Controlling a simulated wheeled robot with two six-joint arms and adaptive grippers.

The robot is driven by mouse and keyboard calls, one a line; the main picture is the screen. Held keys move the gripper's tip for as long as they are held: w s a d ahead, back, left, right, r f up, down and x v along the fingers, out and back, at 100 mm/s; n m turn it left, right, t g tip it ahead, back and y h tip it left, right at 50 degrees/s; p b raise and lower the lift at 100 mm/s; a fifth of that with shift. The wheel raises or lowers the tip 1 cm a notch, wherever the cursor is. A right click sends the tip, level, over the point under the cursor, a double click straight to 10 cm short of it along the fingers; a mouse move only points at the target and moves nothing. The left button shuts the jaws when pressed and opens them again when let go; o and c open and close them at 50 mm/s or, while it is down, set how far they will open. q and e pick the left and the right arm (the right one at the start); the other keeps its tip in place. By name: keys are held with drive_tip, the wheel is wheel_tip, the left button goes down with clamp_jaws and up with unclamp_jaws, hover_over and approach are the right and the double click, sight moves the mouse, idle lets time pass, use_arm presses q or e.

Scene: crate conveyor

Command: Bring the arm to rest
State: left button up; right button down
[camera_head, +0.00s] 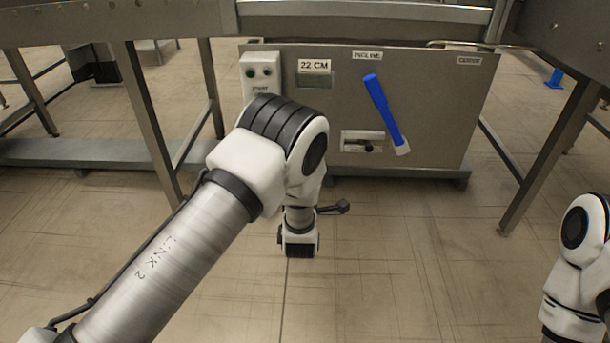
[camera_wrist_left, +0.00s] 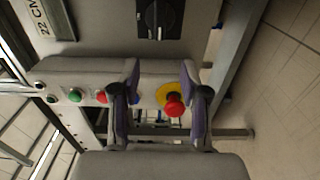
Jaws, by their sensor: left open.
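My left arm (camera_head: 250,180) reaches from the lower left to the front of a grey machine cabinet (camera_head: 435,100). Its gripper is hidden in the head view. In the left wrist view my left gripper (camera_wrist_left: 160,108) is open and empty, its two purple-grey fingers in front of a control box (camera_wrist_left: 80,75). A red mushroom button (camera_wrist_left: 174,105) on a yellow disc shows between the fingers, nearer the right one. I cannot tell whether a finger touches the box. My right arm (camera_head: 575,270) shows at the right edge; its gripper is out of view.
The cabinet bears a white box with buttons (camera_head: 262,70), a 22 CM label (camera_head: 313,65), a blue lever (camera_head: 384,108) and a small latch plate (camera_head: 362,142). Metal legs (camera_head: 150,115) stand to the left. The tiled floor (camera_head: 400,270) in front is clear.

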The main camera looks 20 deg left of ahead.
idle(0.4)
use_arm(q)
drive_tip(key=s+a+f+m+g+h, duration=0.15)
drive_tip(key=s+a+f+g, duration=0.25)
drive_tip(key=s+f, duration=0.45)
drive_tip(key=s+a+f+m+g, duration=0.3)
drive_tip(key=s+f, duration=0.5)
drive_tip(key=f, duration=0.1)
drive_tip(key=s+d+f+m+g+h, duration=0.2)
drive_tip(key=s+m+g, duration=0.45)
drive_tip(key=s, duration=0.65)
drive_tip(key=s+d+f+m+g+h, duration=0.2)
drive_tip(key=s+f+m+g, duration=0.15)
drive_tip(key=s+m, duration=0.8)
wheel_tip(320, 180, up, 39)
drive_tip(key=s+n+p, duration=0.1)
drive_tip(key=s+p, duration=0.1)
drive_tip(key=p, duration=3.6)
drive_tip(key=shift+s+a+f+n, duration=0.15)
drive_tip(key=shift+a+f+n, duration=0.05)
drive_tip(key=shift+n, duration=0.15)
drive_tip(key=shift+y, duration=0.25)
